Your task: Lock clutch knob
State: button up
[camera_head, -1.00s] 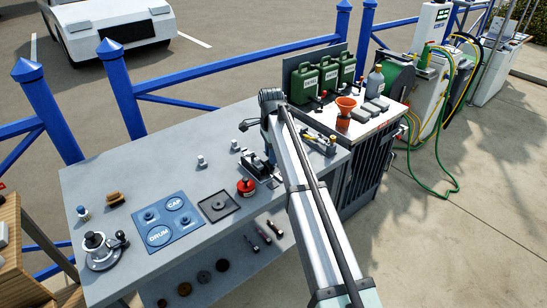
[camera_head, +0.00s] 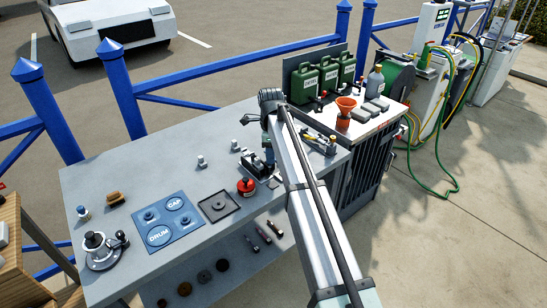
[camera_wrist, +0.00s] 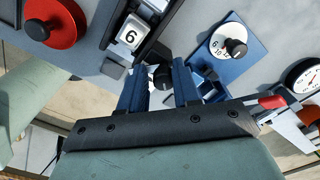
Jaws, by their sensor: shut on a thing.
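A small dark knob (camera_wrist: 160,76) sits between the two fingertips of my gripper (camera_wrist: 160,88) in the wrist view. My gripper is shut on this knob, which is partly hidden by the fingers. It stands at the end of a black mechanism with a white counter face showing a 6 (camera_wrist: 130,36). In the head view, my gripper (camera_head: 268,152) is above the black device (camera_head: 257,166) on the grey bench, and my arm hides part of it. The knob cannot be made out there.
A red round part (camera_head: 246,186) stands just left of the device; it also shows in the wrist view (camera_wrist: 52,22). A blue plate with a white dial (camera_wrist: 226,42) and a round gauge (camera_wrist: 306,76) lie on the other side. A dark square tray (camera_head: 218,206) and blue mat (camera_head: 168,222) are farther left.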

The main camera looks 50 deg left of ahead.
jog(key=shift+w+a+f, duration=0.1)
jog(key=shift+f, duration=0.35)
jog(key=m, duration=0.4)
jog(key=shift+w, duration=0.15)
jog(key=shift+m, duration=0.3)
jog(key=m, duration=0.4)
jog(key=o, duration=0.6)
jog(key=shift+w, duration=0.1)
jog(key=shift+s+d, duration=0.2)
jog(key=shift+r, duration=0.15)
